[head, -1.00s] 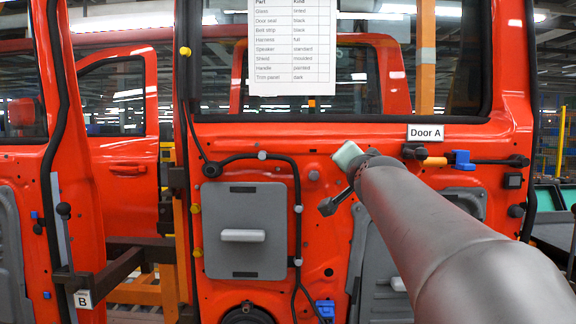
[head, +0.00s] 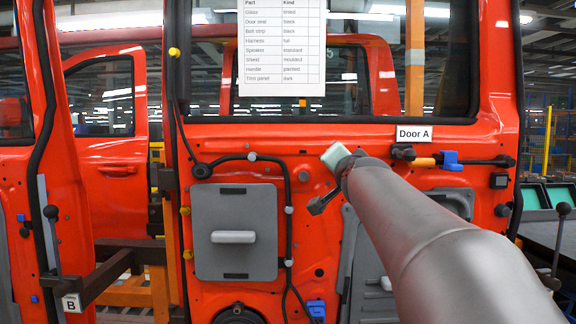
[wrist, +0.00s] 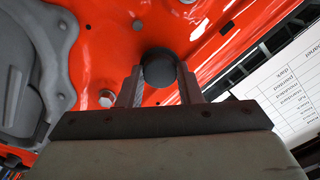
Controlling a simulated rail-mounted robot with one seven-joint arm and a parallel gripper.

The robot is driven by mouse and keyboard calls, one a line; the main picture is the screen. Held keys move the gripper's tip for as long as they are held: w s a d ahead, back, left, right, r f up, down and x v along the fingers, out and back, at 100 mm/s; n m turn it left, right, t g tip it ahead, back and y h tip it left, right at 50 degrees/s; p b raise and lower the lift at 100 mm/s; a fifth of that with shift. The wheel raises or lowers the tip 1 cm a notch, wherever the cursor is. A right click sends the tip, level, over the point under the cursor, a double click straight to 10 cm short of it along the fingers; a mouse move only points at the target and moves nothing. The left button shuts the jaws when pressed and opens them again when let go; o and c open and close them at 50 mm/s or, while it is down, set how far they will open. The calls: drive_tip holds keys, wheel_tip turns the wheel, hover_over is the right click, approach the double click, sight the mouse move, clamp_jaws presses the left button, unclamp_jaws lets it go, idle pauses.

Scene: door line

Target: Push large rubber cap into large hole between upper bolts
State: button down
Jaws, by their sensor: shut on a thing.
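The large rubber cap (wrist: 158,68) is black and round. In the wrist view it sits between the two fingers of my gripper (wrist: 160,76), which is shut on it, in front of the red door panel (wrist: 85,30). I cannot tell whether the cap touches the panel. A pale bolt head (wrist: 106,98) is left of the fingers, and a grey round fastener (wrist: 137,25) is above the cap. The large hole cannot be made out. In the head view my gripper's pale body (head: 336,156) is by the upper door panel, left of the Door A label; the cap is hidden there.
A grey cover plate (head: 235,228) and a black cable (head: 288,185) are left of my gripper. The Door A label (head: 413,133), an orange-and-blue connector (head: 450,160) and a grey moulded panel (wrist: 30,60) are nearby. A paper list (head: 282,50) hangs above.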

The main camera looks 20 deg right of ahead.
drive_tip(key=shift+w, duration=0.1)
idle(0.3)
drive_tip(key=c, duration=0.9)
unclamp_jaws()
drive_tip(key=shift+c, duration=0.2)
